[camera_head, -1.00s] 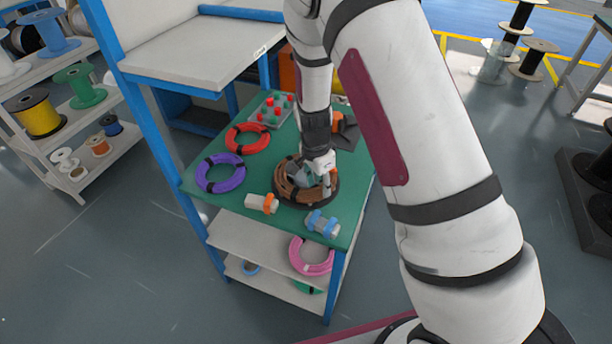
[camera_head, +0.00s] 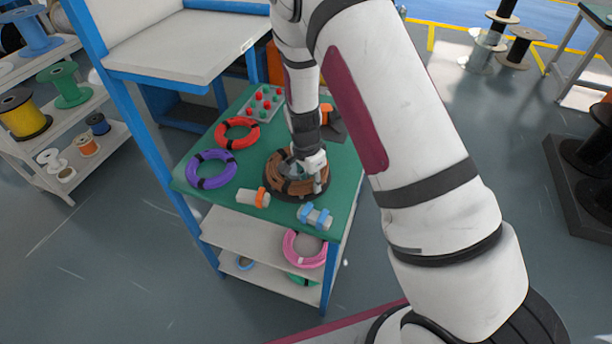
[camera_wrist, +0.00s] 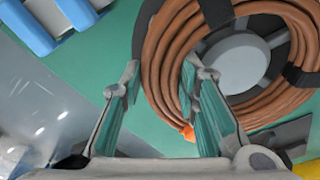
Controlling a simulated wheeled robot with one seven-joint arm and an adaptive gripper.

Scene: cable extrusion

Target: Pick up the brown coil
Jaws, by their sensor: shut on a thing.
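The brown coil (camera_head: 283,183), a ring of brown cable with black bands, is at the right-hand part of the green tabletop (camera_head: 224,217). It appears slightly raised over a dark round base, though the gap is hard to see. In the wrist view the coil (camera_wrist: 165,55) circles a grey round hub on a black disc. My gripper (camera_head: 305,185) reaches down on the coil. In the wrist view its two fingers (camera_wrist: 163,88) straddle the near-left part of the ring, one outside and one inside. The gripper is shut on the coil.
A purple coil (camera_head: 192,170) and a red coil (camera_head: 222,136) lie to the left. A white-and-orange part (camera_head: 251,198) and a blue-and-white part (camera_head: 314,216) lie near the front edge. A tray (camera_head: 257,104) stands behind. A shelf (camera_head: 190,48) overhangs at the back left.

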